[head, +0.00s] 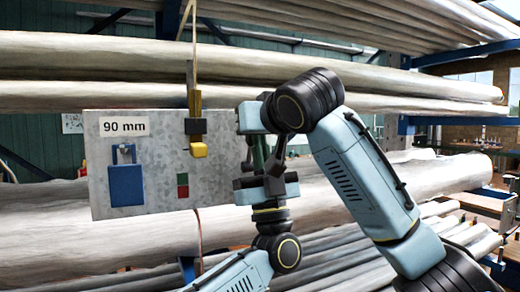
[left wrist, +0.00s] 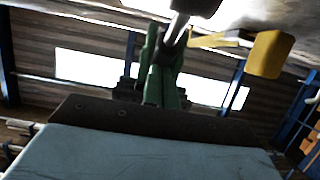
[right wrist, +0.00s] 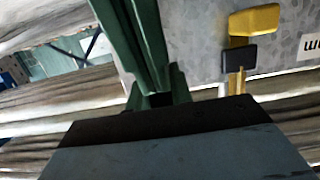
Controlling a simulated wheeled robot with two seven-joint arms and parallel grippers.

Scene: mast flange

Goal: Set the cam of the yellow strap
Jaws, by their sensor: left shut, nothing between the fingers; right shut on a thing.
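The yellow strap (head: 195,100) hangs down in front of a grey plate (head: 150,185). On it sits a black buckle (head: 196,127) with a yellow cam (head: 199,150) at its lower end. The cam also shows in the left wrist view (left wrist: 270,54) and the right wrist view (right wrist: 254,20). My left gripper (head: 273,163) points up, shut and empty, right of the cam and apart from it. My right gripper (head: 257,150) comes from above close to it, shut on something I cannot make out. The fingers overlap in the head view.
The plate bears a "90 mm" label (head: 124,127), a blue padlock shape (head: 126,185) and a red and green marker (head: 182,185). Long pale poles (head: 60,60) lie on racks above, behind and below. The room left of the strap is clear of my arms.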

